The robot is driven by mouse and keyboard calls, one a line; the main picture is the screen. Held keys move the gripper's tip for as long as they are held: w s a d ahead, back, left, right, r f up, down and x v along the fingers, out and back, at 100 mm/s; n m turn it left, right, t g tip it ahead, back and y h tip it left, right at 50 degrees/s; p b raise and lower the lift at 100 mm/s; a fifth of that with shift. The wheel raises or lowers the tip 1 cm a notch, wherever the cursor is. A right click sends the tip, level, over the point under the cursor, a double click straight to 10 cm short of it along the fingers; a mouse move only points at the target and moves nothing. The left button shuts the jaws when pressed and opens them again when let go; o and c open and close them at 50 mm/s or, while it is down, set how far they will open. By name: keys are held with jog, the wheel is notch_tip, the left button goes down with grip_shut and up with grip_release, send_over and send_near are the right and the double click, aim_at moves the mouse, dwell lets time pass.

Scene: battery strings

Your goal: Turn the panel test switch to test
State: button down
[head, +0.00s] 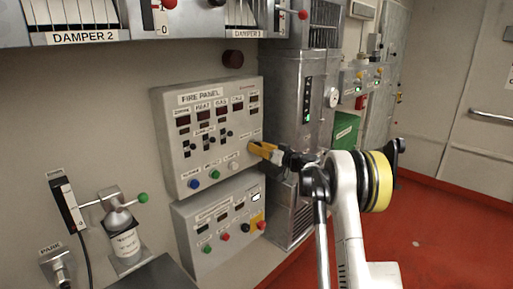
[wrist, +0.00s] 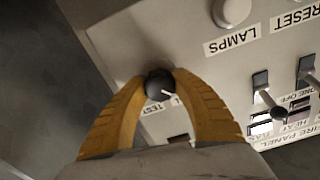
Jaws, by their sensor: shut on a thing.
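The grey fire panel (head: 222,155) hangs on the wall left of centre in the head view; its face (wrist: 170,50) fills the right of the wrist view, upside down. The test switch is a dark round knob (wrist: 158,85) with a white pointer mark, beside a partly hidden label reading TEST. The mark points to the lower right in the wrist view. My gripper (wrist: 159,86) has its yellow fingers shut on the knob from both sides. In the head view my gripper (head: 254,148) reaches the panel's right edge and hides the knob.
A white button (wrist: 231,10) labelled LAMPS and toggle switches (wrist: 262,90) sit near the knob. A second grey panel (head: 220,222) hangs just below. A tall grey cabinet (head: 303,110) stands close on the right. Red floor (head: 440,235) is open at the right.

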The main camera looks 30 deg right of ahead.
jog(key=shift+m, duration=0.3)
jog(key=m+b, duration=0.1)
jog(key=m, duration=0.3)
jog(key=m+b, duration=0.1)
jog(key=m, duration=0.3)
jog(key=shift+d+m, duration=0.1)
jog(key=shift+m, duration=0.3)
jog(key=m+b, duration=0.1)
jog(key=m, duration=0.3)
jog(key=shift+f+m, duration=0.1)
jog(key=shift+m, duration=2.1)
jog(key=c, duration=1)
grip_release()
